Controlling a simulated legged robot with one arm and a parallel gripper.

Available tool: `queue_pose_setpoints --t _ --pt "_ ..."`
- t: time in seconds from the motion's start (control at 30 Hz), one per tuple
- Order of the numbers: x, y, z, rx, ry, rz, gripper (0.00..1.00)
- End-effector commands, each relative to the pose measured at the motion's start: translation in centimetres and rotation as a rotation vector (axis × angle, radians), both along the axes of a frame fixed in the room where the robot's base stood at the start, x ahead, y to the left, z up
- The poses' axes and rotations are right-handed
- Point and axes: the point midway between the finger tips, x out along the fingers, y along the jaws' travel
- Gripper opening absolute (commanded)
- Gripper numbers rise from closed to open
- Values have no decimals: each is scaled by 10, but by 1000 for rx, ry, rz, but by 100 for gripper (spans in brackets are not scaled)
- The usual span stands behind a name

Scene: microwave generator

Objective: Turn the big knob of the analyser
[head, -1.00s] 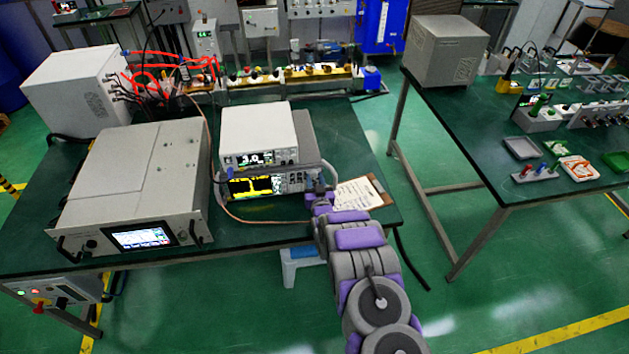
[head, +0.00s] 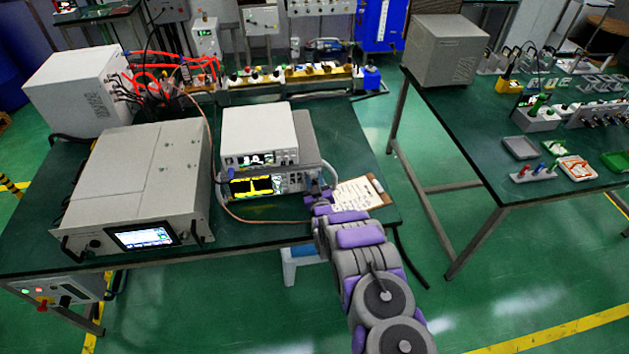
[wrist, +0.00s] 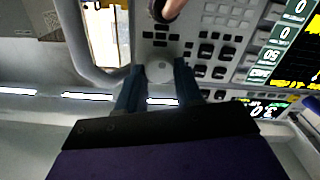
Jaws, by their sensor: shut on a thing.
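The analyser (head: 302,183) is the lower instrument of a stack on the table. Its screen (head: 258,186) shows a yellow trace. Its big knob (wrist: 159,70) is round and light grey and shows in the wrist view, among dark buttons on the panel. My gripper (wrist: 158,82) is shut on the big knob, with one finger on each side of it. In the head view my gripper (head: 318,190) is at the right end of the analyser's front, and my arm hides the knob there.
A white instrument (head: 258,133) rests on the analyser. A grey handle (wrist: 88,60) frames the panel's side. A copper cable (head: 265,222) runs along the table. A clipboard (head: 358,194) lies right of the gripper. A large grey instrument (head: 140,175) stands at the left.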

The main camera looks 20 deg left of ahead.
Motion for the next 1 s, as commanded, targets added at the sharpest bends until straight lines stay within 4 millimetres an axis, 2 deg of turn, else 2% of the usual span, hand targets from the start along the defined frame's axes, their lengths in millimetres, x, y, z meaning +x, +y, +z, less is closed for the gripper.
queue_pose_setpoints --t 0.03,0.27,0.3,0.67,1.0 --pt "-1 1 0 0 0 3 38" --pt "0 1 -1 1 1 2 60" --pt "0 1 -1 1 1 2 61" --pt "-5 -2 0 0 2 1 61" --pt "-40 -24 -1 -1 6 1 61"
